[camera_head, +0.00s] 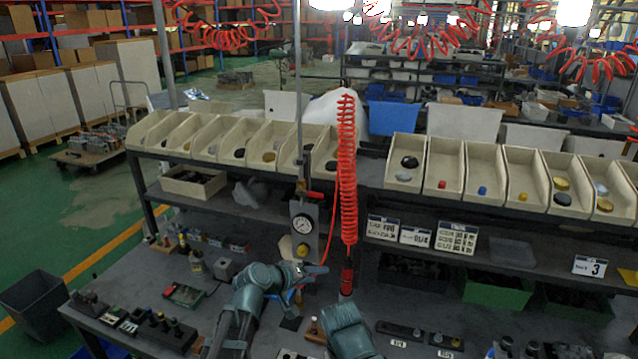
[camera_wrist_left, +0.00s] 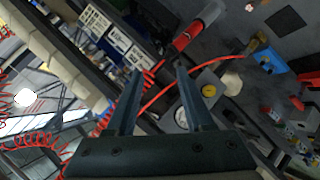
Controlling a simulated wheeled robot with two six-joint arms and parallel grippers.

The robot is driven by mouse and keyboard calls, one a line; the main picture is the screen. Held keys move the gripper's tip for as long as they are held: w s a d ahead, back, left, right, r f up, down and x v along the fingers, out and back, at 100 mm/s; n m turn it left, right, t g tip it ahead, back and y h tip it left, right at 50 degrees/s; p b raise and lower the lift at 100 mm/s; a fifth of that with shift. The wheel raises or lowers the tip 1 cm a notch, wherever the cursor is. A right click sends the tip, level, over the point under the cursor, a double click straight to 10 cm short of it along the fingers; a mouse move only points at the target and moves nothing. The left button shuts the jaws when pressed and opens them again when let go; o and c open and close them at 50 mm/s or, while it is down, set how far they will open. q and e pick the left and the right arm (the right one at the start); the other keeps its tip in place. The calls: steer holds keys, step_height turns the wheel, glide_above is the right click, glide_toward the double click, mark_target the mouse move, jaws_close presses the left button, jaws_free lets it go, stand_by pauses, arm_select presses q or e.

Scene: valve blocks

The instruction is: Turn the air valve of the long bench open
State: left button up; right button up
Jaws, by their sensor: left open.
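The air valve (camera_head: 315,194) has a small red lever, lying roughly sideways. It sits on the upright post of the long bench (camera_head: 270,214), above a round pressure gauge (camera_head: 302,223). My left gripper (camera_head: 318,277) is below the gauge and the valve, apart from the lever. In the left wrist view its two fingers (camera_wrist_left: 160,72) stand wide apart. A thin red hose passes behind them, and nothing shows held. I cannot make out the valve lever in that view. A link of my right arm shows at the bottom of the head view, but its gripper does not.
A coiled red hose (camera_head: 346,170) hangs just right of the valve, with a red coupling (camera_head: 347,278) at its end. Cream parts bins (camera_head: 408,162) line the upper shelf. Small parts and dark blocks (camera_head: 165,331) lie on the worktop. Open air lies left of the post.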

arm_select(q)
steer(key=w+r+n+t, duration=0.4)
steer(key=w+r, duration=0.3)
steer(key=n+t+y, duration=0.2)
steer(key=n+t, duration=0.2)
steer(key=n, duration=0.3)
glide_toward(316, 195)
steer(key=x, duration=1.3)
steer(key=shift+w, duration=0.3)
jaws_close()
steer(key=shift+s, duration=0.1)
